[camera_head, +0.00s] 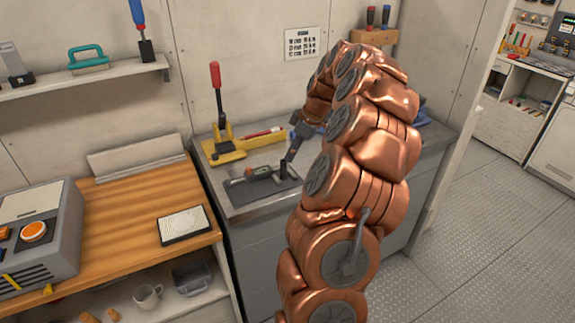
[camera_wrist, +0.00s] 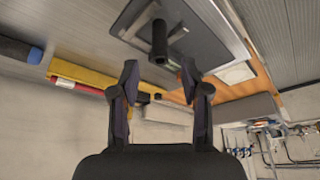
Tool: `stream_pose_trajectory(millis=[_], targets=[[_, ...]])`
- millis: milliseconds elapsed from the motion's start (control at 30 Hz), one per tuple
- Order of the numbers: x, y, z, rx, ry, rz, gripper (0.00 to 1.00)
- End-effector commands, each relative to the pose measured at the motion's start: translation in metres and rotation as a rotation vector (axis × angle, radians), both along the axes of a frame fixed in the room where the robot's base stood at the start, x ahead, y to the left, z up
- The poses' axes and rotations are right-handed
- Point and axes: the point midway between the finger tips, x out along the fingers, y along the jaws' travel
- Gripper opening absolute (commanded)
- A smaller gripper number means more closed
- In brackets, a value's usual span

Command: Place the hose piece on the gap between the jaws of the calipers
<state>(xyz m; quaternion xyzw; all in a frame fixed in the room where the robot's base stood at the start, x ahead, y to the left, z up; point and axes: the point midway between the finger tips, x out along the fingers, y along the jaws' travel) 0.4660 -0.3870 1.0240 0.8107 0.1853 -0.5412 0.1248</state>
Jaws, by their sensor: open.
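The calipers (camera_head: 249,174) appear as a grey tool lying on a dark mat (camera_head: 262,192) on the grey counter; their jaws are too small to make out. The hose piece (camera_wrist: 159,42) is a short black cylinder over the mat (camera_wrist: 208,35) in the wrist view, with a grey part of the calipers (camera_wrist: 178,32) beside it. In the head view it seems to be the dark upright stub (camera_head: 283,170) at the mat's right part. My gripper (camera_wrist: 160,72) is open, its fingers apart and empty, with the hose piece just beyond the fingertips. Whether the hose piece sits on the jaw gap is unclear.
A yellow tool (camera_head: 235,148) with a red-handled lever stands behind the mat. A wooden worktop (camera_head: 130,215) with a small framed pad (camera_head: 184,225) lies to the left. My arm hides the counter's right part.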

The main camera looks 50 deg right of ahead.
Motion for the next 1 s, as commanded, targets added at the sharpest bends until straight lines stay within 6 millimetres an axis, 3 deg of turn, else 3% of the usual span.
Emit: stream_pose_trajectory(millis=[300, 633, 767, 900, 1000], targets=[[-0.013, -0.006, 0.033, 0.000, 0.001, -0.001, 0.46], [-0.013, 0.000, 0.039, 0.003, 0.003, 0.003, 0.46], [-0.003, 0.040, 0.048, 0.023, 0.022, 0.021, 0.46], [0.002, 0.117, 0.058, 0.052, 0.076, 0.040, 0.46], [-0.005, 0.174, 0.063, 0.064, 0.127, 0.040, 0.46]])
